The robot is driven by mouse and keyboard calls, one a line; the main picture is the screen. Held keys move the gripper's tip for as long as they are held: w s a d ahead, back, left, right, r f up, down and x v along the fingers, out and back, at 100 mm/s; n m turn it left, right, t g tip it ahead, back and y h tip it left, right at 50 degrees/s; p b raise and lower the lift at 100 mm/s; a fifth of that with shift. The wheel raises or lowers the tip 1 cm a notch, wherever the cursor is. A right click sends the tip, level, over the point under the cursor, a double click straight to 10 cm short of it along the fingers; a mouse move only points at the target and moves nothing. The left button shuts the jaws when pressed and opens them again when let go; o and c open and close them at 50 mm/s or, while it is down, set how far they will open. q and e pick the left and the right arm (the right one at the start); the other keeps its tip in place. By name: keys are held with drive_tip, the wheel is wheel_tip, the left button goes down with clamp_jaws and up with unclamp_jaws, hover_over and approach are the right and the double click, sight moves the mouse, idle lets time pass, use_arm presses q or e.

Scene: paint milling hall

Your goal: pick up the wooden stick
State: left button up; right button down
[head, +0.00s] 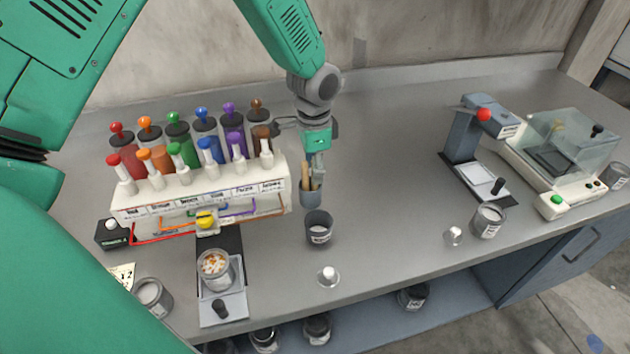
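Light wooden sticks (305,170) stand upright in a small grey cup (310,198) near the middle of the counter, right of the paint dispenser. My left gripper (318,170) points down at the cup from above, with its fingers close beside the sticks. The fingers are small and overlap the sticks, so I cannot tell whether they are open, shut or touching a stick. The lower ends of the sticks are hidden inside the cup. My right gripper is not in view.
The dispenser (200,190) with several coloured bottles stands close on the left. A dark can (319,229) stands just in front of the cup. A mixing machine (560,160) is far right. The counter (390,160) right of the cup is clear.

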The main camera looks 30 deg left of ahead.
use_arm(q)
drive_tip(key=shift+w+a+f, duration=0.1)
drive_tip(key=shift+f, duration=0.85)
drive_tip(key=shift+d+r, duration=0.15)
drive_tip(key=shift+d, duration=0.05)
drive_tip(key=c, duration=0.8)
drive_tip(key=shift+r, duration=0.1)
drive_tip(key=shift+c, duration=0.2)
